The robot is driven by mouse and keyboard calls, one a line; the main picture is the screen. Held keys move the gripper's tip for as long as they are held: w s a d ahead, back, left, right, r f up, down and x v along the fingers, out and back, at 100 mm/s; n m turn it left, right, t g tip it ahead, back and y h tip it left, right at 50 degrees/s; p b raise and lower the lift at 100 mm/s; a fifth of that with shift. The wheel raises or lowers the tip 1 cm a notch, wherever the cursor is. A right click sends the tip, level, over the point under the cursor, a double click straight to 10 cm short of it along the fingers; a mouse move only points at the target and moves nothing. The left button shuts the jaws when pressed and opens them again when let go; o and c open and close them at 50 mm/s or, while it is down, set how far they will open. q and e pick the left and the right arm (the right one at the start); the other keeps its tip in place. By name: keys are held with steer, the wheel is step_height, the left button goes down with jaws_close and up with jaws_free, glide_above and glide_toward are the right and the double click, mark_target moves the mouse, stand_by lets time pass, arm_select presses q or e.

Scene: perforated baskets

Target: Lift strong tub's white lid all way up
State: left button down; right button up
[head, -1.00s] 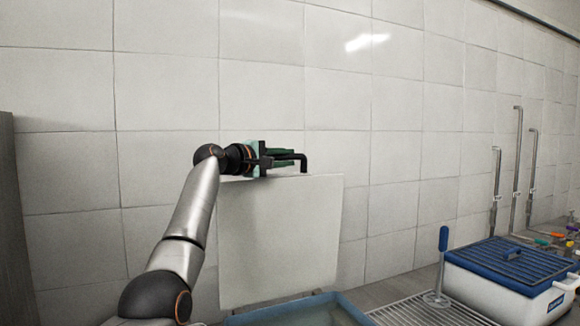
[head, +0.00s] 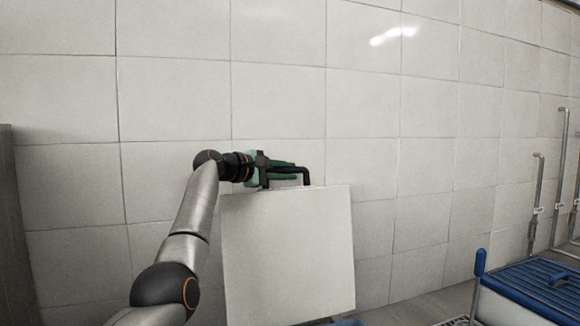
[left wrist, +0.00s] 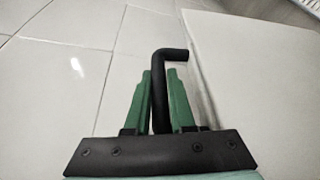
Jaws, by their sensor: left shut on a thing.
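The white lid (head: 288,255) stands raised, close to upright, in front of the tiled wall in the head view. Its flat face also fills the right side of the left wrist view (left wrist: 255,85). A black bent handle (head: 305,175) sits at the lid's top edge. My left gripper (head: 292,171) is at that top edge. In the left wrist view its green fingers (left wrist: 160,95) are shut on the black handle (left wrist: 160,100), one on each side. The tub (head: 348,323) shows only as a sliver of blue rim at the bottom edge. My right gripper is not in view.
A white tiled wall (head: 280,100) rises behind the lid. A blue-topped white box (head: 535,285) with a blue-handled tool (head: 480,262) beside it stands at the lower right. Metal pipes (head: 537,200) run up the wall at the right. A grey panel edges the far left.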

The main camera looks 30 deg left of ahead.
arm_select(q)
steer(key=shift+a+r, duration=0.25)
steer(key=c, duration=1.2)
jaws_free()
steer(key=shift+o, duration=0.9)
steer(key=shift+w+a+f, duration=0.1)
steer(key=shift+w+f, duration=0.05)
steer(key=shift+w, duration=0.05)
steer(key=shift+o, duration=1.3)
steer(key=shift+f, duration=0.1)
steer(key=shift+f, duration=0.1)
